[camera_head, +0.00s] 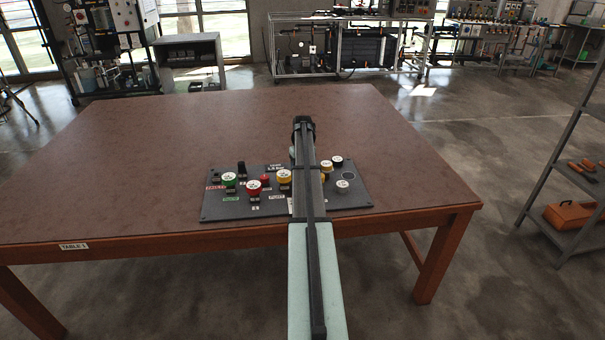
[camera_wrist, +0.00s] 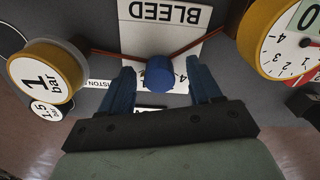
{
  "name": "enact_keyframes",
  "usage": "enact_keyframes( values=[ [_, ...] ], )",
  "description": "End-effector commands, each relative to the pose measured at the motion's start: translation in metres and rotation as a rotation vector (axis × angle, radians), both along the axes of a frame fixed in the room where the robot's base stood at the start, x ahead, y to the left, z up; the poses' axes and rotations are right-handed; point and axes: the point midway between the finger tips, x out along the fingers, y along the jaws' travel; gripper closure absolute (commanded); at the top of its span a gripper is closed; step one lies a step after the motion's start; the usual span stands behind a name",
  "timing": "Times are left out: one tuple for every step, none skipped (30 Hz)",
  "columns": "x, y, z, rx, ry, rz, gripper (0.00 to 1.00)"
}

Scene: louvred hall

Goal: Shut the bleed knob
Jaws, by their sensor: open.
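The bleed knob (camera_wrist: 160,77) is a small round blue knob in the wrist view, in front of a white label printed BLEED (camera_wrist: 166,14), which appears upside down. My gripper (camera_wrist: 160,69) is open, with one dark blue finger on each side of the knob. A gap shows between each finger and the knob, so I see no contact. In the head view my arm reaches over the control panel (camera_head: 215,212) and hides the knob and the fingertips.
The panel lies on a brown table (camera_head: 130,140). Close to my fingers are a yellow-rimmed 1 bar dial (camera_wrist: 42,78) at left and a yellow gauge (camera_wrist: 285,45) at right. Red (camera_head: 253,187) and green-based (camera_head: 229,180) knobs stand left of my arm. The table behind is clear.

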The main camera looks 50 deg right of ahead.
Motion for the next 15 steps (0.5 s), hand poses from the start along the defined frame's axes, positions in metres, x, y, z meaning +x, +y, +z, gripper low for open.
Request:
enact_keyframes(
  values=[
    [0.000,0.000,0.002,0.000,0.000,0.000,0.37],
    [0.000,0.000,0.003,0.000,0.000,0.000,0.37],
    [0.000,0.000,0.005,0.000,-0.001,0.000,0.37],
    [0.000,0.000,0.008,0.000,-0.001,0.000,0.37],
    [0.000,0.000,0.010,0.000,-0.001,0.000,0.37],
    [0.000,0.000,0.014,-0.001,0.000,0.000,0.37],
    [0.000,0.000,0.017,-0.002,-0.001,0.000,0.37],
    [0.000,0.000,0.020,-0.002,-0.001,0.000,0.37],
    [0.000,0.000,0.024,-0.001,0.000,0.000,0.37],
    [0.000,0.000,0.027,-0.001,0.000,0.000,0.37],
    [0.000,0.000,0.030,0.000,-0.001,0.000,0.37],
    [0.000,0.000,0.033,0.000,-0.001,0.000,0.37],
    [0.000,0.000,0.036,0.000,-0.001,0.000,0.37],
    [0.000,0.000,0.039,-0.001,0.000,0.000,0.37],
    [0.000,0.000,0.043,-0.001,0.000,0.000,0.37]
  ],
)
